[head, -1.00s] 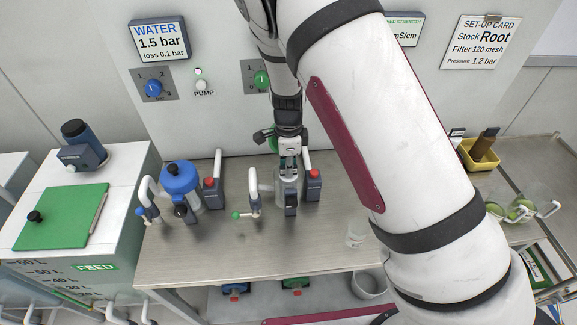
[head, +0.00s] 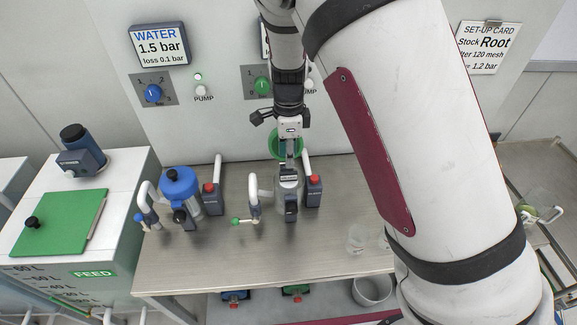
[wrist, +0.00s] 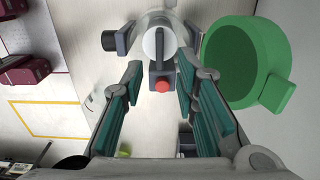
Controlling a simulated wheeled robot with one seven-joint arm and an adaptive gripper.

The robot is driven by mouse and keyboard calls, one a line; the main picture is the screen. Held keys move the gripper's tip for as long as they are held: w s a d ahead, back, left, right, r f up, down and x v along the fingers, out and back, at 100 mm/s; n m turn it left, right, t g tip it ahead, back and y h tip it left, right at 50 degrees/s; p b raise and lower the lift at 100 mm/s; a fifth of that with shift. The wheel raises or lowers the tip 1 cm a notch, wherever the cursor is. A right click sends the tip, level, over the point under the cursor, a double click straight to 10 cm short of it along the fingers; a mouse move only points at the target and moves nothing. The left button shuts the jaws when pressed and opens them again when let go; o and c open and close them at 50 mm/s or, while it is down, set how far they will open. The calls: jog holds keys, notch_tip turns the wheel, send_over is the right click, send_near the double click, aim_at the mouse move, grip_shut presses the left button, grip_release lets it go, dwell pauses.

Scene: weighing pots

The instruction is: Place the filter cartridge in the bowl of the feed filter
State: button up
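The feed filter has a clear bowl (head: 289,192), upright on the bench, with dark fittings on its front. A red-buttoned valve block (head: 313,188) with a white pipe stands just right of it; the block also shows in the wrist view (wrist: 161,78). My gripper (head: 290,160) points down above the bowl. In the wrist view my gripper's (wrist: 158,85) teal-padded fingers are apart, with nothing seen held between them. A white round part (wrist: 160,43) lies below and beyond the fingertips; I cannot tell whether it is the filter cartridge or a pipe. A green round cap (head: 276,143) is behind my gripper.
A second filter with a blue cap (head: 180,184) stands to the left. Clear cups (head: 356,240) stand right of the feed filter. A green board (head: 60,222) lies on the white feed tank (head: 25,190). The front of the bench (head: 220,262) is bare.

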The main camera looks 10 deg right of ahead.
jog(key=s+d+r+n+t+y, duration=0.1)
jog(key=s+d+r+n, duration=0.15)
jog(key=r, duration=0.45)
jog(key=s+d+r+n, duration=0.2)
jog(key=s+r+n, duration=0.15)
jog(key=r, duration=0.35)
jog(key=s+d+r+n+t+y, duration=0.1)
jog(key=s+d+r+n, duration=0.1)
jog(key=s+d+r, duration=0.3)
jog(key=s+d+r+n+t+h, duration=0.1)
jog(key=s+d+r+n, duration=0.1)
jog(key=s+n, duration=0.3)
jog(key=s+d+r+n+t+h, duration=0.1)
jog(key=s+d+r+n+t, duration=0.1)
jog(key=s+r+n, duration=0.3)
jog(key=shift+s+t, duration=0.3)
jog(key=shift+s, duration=1.95)
jog(key=shift+r, duration=0.1)
jog(key=shift+c, duration=0.3)
